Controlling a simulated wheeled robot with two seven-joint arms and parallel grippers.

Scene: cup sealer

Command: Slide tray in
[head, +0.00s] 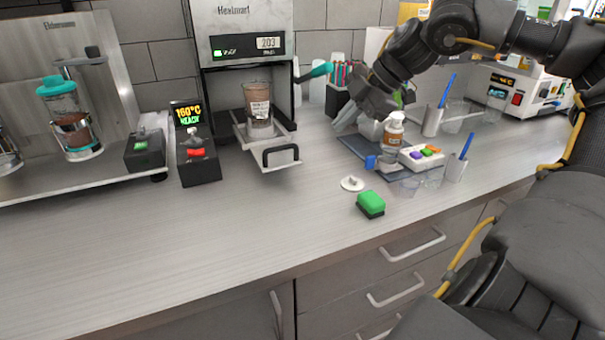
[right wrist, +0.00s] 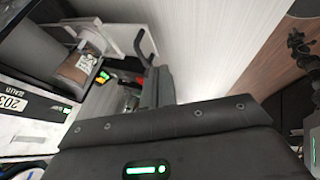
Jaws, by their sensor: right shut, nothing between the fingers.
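The sealer (head: 243,22) stands at the back middle with its tray (head: 262,137) pulled out toward the front. A brown-filled cup (head: 258,108) stands upright in the tray, and a black handle (head: 281,155) is on the tray's front. In the right wrist view, the cup (right wrist: 82,66), the tray (right wrist: 107,30) and the handle (right wrist: 146,46) show at upper left. My right gripper (head: 343,118) is shut and empty, to the right of the tray and apart from it. Its fingers partly cover the wrist view. My left gripper is not visible in the head view.
A control box with a red button (head: 197,155) stands left of the tray. A green sponge (head: 370,204) and white lid (head: 352,183) lie in front right. A brown bottle (head: 393,130) and bead box (head: 422,157) stand near my right gripper. The front left counter is clear.

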